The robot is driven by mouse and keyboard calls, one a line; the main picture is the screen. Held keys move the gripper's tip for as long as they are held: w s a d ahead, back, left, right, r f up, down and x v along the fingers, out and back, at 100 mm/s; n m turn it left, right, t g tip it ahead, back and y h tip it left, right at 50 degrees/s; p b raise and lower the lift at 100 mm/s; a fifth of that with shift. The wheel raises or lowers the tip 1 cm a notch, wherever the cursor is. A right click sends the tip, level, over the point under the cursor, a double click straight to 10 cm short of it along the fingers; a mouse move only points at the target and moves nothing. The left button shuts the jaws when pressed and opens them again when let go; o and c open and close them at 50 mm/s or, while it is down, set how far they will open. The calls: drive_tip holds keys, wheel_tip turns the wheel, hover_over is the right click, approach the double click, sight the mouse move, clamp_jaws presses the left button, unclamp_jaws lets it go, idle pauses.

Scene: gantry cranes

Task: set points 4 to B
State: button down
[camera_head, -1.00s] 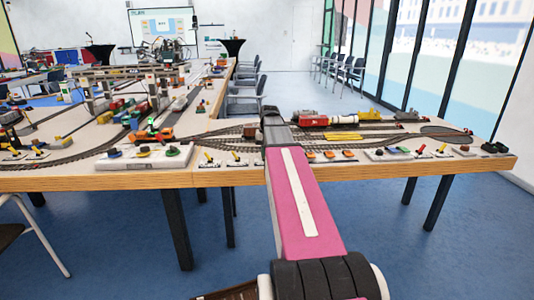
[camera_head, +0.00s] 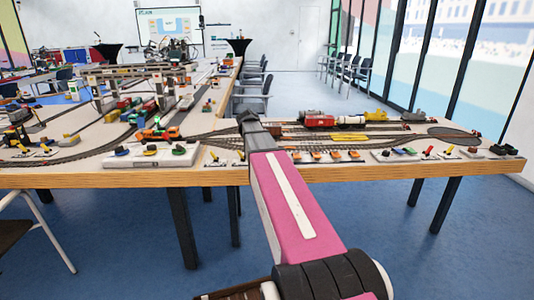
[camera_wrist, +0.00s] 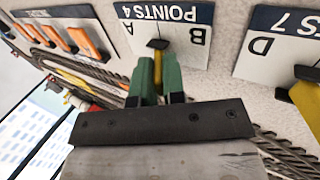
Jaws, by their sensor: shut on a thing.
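The points 4 plate (camera_wrist: 190,14) shows in the wrist view, white with a dark blue label band. It is seen upside down, with A at the left and B at the right. Its lever has a black base (camera_wrist: 157,43) between the letters and a yellow handle (camera_wrist: 158,66). My gripper (camera_wrist: 160,72) has its green fingers shut on the yellow handle, one on each side. The handle's end is hidden by the fingers and gripper body. In the head view my arm reaches over the table edge and hides the fingertips.
The neighbouring points 7 plate (camera_wrist: 290,30) with its yellow lever (camera_wrist: 308,98) stands close at the right in the wrist view. Several orange pieces (camera_wrist: 85,42) and track (camera_wrist: 85,70) lie at the left. A red locomotive (camera_head: 318,120) stands on the tracks behind.

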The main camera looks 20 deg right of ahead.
idle(0.4)
drive_tip(key=c, duration=1.2)
unclamp_jaws()
drive_tip(key=shift+r, duration=0.1)
drive_tip(key=v, duration=1)
drive_tip(key=shift+a+r, duration=0.15)
drive_tip(key=shift+r, duration=0.15)
